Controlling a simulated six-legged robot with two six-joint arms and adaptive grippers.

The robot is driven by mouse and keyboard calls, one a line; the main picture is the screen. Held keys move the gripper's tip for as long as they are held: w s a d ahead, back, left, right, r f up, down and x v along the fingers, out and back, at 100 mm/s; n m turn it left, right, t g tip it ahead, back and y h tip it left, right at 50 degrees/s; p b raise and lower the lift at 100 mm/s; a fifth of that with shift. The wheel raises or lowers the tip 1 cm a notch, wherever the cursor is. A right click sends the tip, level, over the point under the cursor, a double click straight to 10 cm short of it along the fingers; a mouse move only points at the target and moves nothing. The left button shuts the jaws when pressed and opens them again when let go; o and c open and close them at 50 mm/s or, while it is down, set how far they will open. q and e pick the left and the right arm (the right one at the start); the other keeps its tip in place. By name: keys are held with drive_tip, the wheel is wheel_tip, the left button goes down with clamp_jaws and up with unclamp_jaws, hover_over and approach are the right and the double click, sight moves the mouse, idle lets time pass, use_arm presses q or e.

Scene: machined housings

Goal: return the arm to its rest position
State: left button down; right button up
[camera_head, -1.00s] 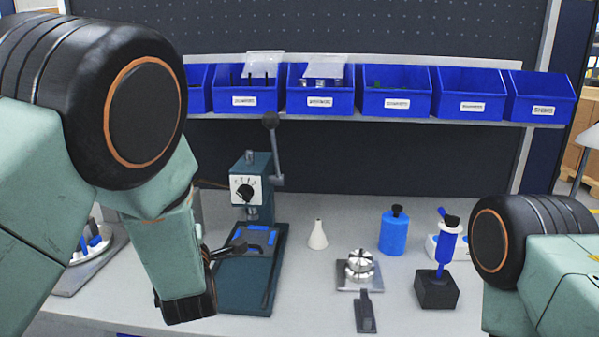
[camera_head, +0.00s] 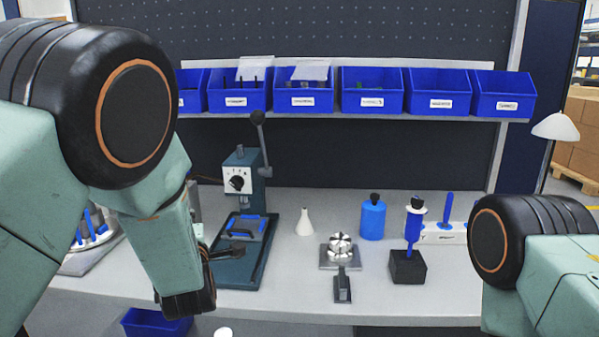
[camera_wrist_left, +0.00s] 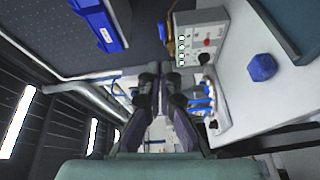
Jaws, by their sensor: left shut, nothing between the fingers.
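My left arm (camera_head: 150,215) comes in from the left, its forearm hanging down over the bench's left part. My left gripper (camera_head: 225,253) is partly hidden at its lower end; its dark fingers show in front of the arbor press base. In the left wrist view my left gripper (camera_wrist_left: 159,88) points away from the camera, shut and with nothing held. My right arm (camera_head: 535,250) enters at the right edge; its gripper is out of view.
The arbor press (camera_head: 240,180) stands just beyond my left gripper. A white cone bottle (camera_head: 304,223), a blue bottle (camera_head: 373,219), a round metal fixture (camera_head: 341,246) and a black block with a blue tool (camera_head: 408,266) stand on the bench (camera_head: 440,295). Blue bins (camera_head: 373,92) line the shelf.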

use_arm(q)
drive_tip(key=s+a+f+m+g+h, duration=0.15)
drive_tip(key=s+f+m+g, duration=0.35)
drive_tip(key=s+f+m, duration=0.55)
drive_tip(key=s+d+f+m+g+h, duration=0.1)
drive_tip(key=s+f+m+g+h, duration=0.4)
drive_tip(key=f, duration=0.9)
drive_tip(key=s+f+m+g+b, duration=0.1)
drive_tip(key=s+f, duration=0.5)
drive_tip(key=s, duration=0.9)
drive_tip(key=s+f+m+g+b, duration=0.1)
drive_tip(key=s+f+m+g, duration=0.2)
drive_tip(key=s, duration=1.1)
wheel_tip(320, 180, down, 3)
drive_tip(key=g, duration=0.3)
drive_tip(key=shift+s+y, duration=0.35)
use_arm(e)
drive_tip(key=shift+w+a+f, duration=0.15)
drive_tip(key=shift+w+f, duration=0.1)
drive_tip(key=shift+f, duration=0.3)
drive_tip(key=shift+w+a+f, duration=0.1)
drive_tip(key=shift+w+f, duration=0.15)
drive_tip(key=shift+f, duration=0.3)
use_arm(q)
drive_tip(key=shift+s+a+f, duration=0.1)
drive_tip(key=shift+s, duration=0.05)
use_arm(e)
drive_tip(key=shift+s, duration=0.15)
